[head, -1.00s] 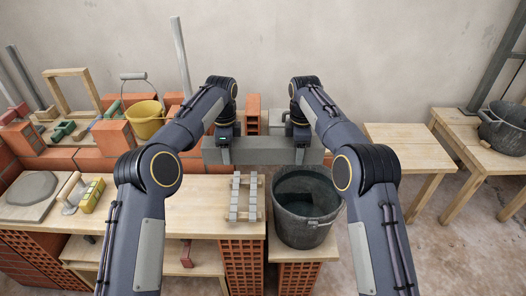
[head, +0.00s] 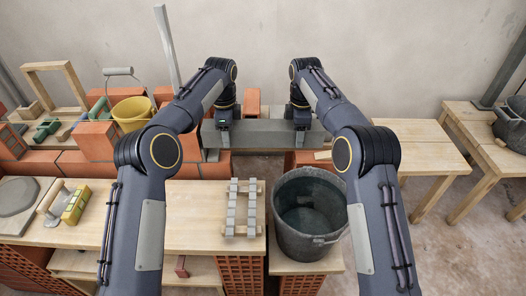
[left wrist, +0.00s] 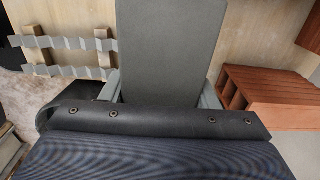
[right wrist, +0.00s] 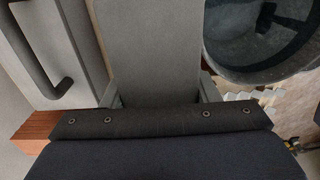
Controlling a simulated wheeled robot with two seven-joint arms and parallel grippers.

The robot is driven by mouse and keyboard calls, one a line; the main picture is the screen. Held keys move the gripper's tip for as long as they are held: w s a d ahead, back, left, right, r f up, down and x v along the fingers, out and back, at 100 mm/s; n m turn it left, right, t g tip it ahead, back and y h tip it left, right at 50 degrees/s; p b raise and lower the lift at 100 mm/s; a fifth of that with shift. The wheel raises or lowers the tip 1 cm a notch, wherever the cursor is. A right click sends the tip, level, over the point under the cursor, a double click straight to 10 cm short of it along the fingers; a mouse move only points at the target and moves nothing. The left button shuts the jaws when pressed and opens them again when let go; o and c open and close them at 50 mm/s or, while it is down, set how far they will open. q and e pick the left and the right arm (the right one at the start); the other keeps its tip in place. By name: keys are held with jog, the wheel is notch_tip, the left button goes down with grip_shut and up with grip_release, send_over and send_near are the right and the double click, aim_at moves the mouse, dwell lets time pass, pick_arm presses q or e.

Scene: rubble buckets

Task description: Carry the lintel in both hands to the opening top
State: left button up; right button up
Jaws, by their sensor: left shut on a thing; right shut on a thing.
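The lintel (head: 262,134) is a long grey beam, held level crosswise in front of the back wall. My left gripper (head: 222,138) is shut on its left part and my right gripper (head: 301,132) on its right part. The lintel also fills the middle of the left wrist view (left wrist: 170,45) and the right wrist view (right wrist: 150,45), between the fingers. Below it, a gap shows between the brick wall (head: 90,165) on the left and bricks (head: 300,158) on the right. Whether the lintel touches the bricks, I cannot tell.
A black bucket (head: 282,235) stands in front of the lintel, beside a wooden bench (head: 190,225) with a grey wavy-strip piece (head: 242,208). A yellow bucket (head: 133,113) and a wooden frame stand at left. A low wooden table (head: 425,155) is at right.

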pick_arm(q)
jog(key=shift+d, duration=0.1)
pick_arm(e)
jog(key=shift+a+f, duration=0.1)
